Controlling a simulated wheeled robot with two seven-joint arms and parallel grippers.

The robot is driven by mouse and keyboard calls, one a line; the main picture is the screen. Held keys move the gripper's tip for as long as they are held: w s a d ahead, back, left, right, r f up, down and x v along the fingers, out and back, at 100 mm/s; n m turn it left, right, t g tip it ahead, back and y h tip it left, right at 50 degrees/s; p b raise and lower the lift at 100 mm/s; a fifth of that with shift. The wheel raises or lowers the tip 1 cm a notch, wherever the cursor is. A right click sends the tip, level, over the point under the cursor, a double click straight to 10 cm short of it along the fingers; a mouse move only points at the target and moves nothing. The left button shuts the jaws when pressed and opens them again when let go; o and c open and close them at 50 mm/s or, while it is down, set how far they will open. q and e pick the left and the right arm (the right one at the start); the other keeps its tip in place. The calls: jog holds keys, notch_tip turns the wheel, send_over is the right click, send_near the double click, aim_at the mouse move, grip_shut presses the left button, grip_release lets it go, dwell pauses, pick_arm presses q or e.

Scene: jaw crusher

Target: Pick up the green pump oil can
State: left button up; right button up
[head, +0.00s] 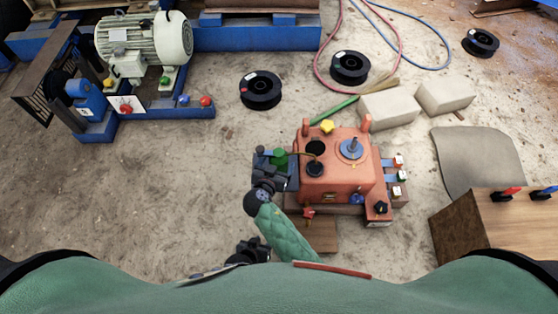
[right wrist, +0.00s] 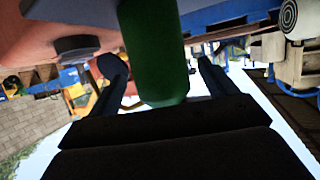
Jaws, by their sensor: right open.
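The green pump oil can (head: 279,158) stands at the left side of the orange pump unit (head: 333,180), partly covered by my right gripper. In the right wrist view the can (right wrist: 152,45) is a dark green cylinder between the two fingers. My right gripper (head: 270,160) is open around it, also seen in the right wrist view (right wrist: 158,66). A gap shows on the right finger's side; the left finger is close to the can, and contact there is unclear. My left gripper (head: 250,251) is low in the head view, dark and small, its jaws not readable.
A yellow knob (head: 327,126) and a blue round cap (head: 351,149) top the pump unit. Pale blocks (head: 389,108), black reels (head: 260,90) and a wooden box (head: 490,228) surround it. A motor (head: 143,38) stands at upper left. The floor at left is clear.

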jog(key=shift+x, duration=1.25)
jog(key=c, duration=1.1)
jog(key=shift+c, duration=0.8)
jog(key=shift+r, duration=0.15)
